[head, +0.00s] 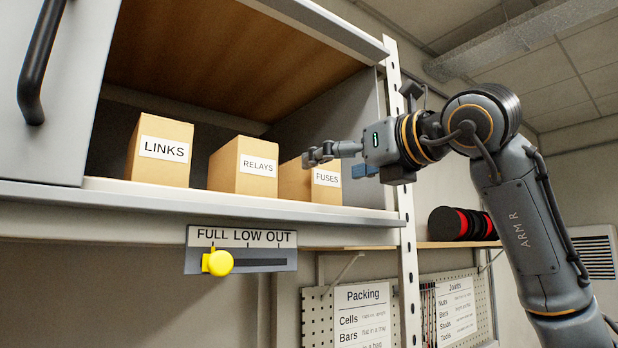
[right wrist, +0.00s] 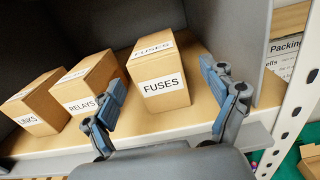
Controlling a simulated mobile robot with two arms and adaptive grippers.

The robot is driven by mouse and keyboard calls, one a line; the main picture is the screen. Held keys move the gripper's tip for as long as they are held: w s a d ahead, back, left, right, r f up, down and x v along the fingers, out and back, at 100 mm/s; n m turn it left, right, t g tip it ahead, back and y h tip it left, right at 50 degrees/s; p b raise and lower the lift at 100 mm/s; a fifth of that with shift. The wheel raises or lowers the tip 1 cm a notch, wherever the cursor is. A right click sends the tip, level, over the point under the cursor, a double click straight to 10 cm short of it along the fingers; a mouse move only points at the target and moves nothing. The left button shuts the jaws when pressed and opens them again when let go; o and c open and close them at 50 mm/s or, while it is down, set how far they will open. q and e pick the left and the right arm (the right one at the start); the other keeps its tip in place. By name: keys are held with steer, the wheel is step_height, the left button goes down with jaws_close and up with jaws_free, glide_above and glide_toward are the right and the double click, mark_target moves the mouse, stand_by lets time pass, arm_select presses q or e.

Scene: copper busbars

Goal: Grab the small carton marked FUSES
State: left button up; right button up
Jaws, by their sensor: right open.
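The small FUSES carton (head: 296,182) stands on the cabinet shelf, rightmost of three cartons, with its labelled face to the front. In the right wrist view the FUSES carton (right wrist: 158,72) lies ahead, in line with the space between the fingers. My right gripper (head: 318,155) is in front of the carton and hides part of its top. In the right wrist view my right gripper (right wrist: 165,95) is open and empty, with a finger to either side of the carton's lower part. I cannot tell if either finger touches it. My left gripper is not in view.
The RELAYS carton (head: 243,167) stands left of FUSES, and the LINKS carton (head: 160,150) farther left. A white shelf edge (head: 250,202) runs below them. The cabinet's side wall (head: 345,115) is close on the right. A yellow slider (head: 217,262) sits below the shelf.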

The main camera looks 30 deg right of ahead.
mark_target(323, 167)
steer(key=w, duration=0.1)
steer(key=w+a, duration=0.1)
steer(key=w+p, duration=0.1)
steer(key=shift+w+a, duration=0.25)
steer(key=shift+w+r+p, duration=0.35)
steer(key=shift+w+p, duration=0.55)
steer(key=shift+p, duration=0.1)
steer(key=shift+w+d+f+p, duration=0.1)
steer(key=shift+w+d+p, duration=0.2)
steer(key=shift+w, duration=0.2)
steer(key=shift+w+d+f+p, duration=0.15)
steer(key=shift+w+p, duration=0.15)
steer(key=shift+w, duration=0.4)
steer(key=shift+w+f, duration=0.15)
steer(key=shift+a, duration=0.3)
steer(key=shift+c, duration=0.4)
steer(key=shift+d, duration=0.1)
steer(key=c, duration=1.4)
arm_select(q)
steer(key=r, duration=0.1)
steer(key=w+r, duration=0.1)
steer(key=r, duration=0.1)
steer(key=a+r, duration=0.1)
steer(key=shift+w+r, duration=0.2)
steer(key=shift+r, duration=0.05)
arm_select(e)
steer(key=shift+c, duration=0.2)
